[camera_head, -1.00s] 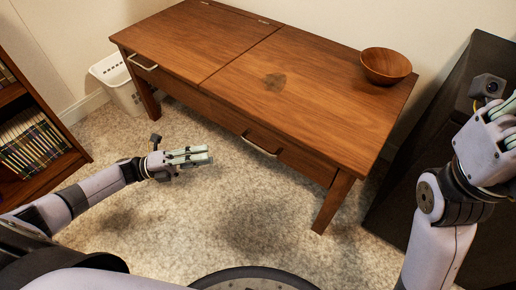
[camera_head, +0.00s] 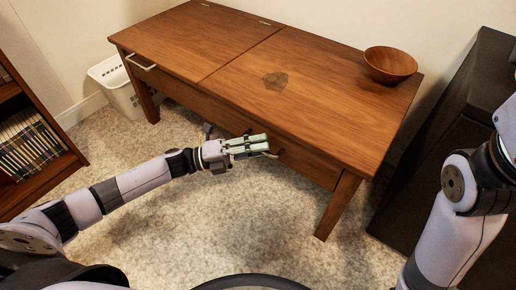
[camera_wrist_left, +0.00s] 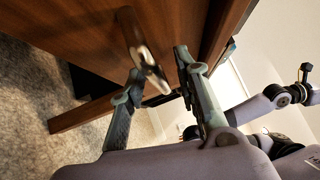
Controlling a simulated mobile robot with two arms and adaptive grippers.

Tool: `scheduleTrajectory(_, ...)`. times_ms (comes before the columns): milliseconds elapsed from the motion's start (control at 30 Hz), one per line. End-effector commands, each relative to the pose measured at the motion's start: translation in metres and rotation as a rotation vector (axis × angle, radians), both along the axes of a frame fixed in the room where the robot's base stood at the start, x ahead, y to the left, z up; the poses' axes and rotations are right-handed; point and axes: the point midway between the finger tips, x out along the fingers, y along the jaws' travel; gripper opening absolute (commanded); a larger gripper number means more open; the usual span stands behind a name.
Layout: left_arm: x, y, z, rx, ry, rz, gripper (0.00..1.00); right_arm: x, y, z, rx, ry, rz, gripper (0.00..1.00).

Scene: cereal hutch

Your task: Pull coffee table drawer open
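The wooden coffee table (camera_head: 235,85) has two front drawers, both shut. The left drawer's handle (camera_head: 141,62) is clear. My left gripper (camera_head: 264,144) is at the right drawer's handle (camera_head: 274,154), and its fingers hide part of that handle. In the left wrist view the metal handle (camera_wrist_left: 148,62) lies between the two spread fingertips of my left gripper (camera_wrist_left: 158,65). The fingers are open, with a gap between the handle and the right-hand finger. My right arm is at the right edge, with its fingers outside the head view.
A wooden bowl (camera_head: 390,64) sits on the table's back right corner. A white basket (camera_head: 112,84) stands left of the table, and a bookshelf (camera_head: 30,150) is at the far left. A dark cabinet (camera_head: 455,130) stands at the right. The carpet in front is clear.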

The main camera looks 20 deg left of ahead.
Motion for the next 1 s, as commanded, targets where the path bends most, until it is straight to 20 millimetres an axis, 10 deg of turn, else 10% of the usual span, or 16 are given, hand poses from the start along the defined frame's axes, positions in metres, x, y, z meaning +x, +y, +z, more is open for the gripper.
scheduleTrajectory(633, -0.0001, 0.0002, -0.0001, 0.000, 0.001, 0.000, 0.00, -0.0003, 0.0001, 0.0002, 0.000, -0.001, 0.001, 0.00)
scheduleTrajectory(1000, -0.0001, 0.0004, -0.0006, 0.001, 0.000, 0.000, 0.00, -0.0003, 0.0000, 0.0000, 0.000, -0.001, 0.000, 0.00)
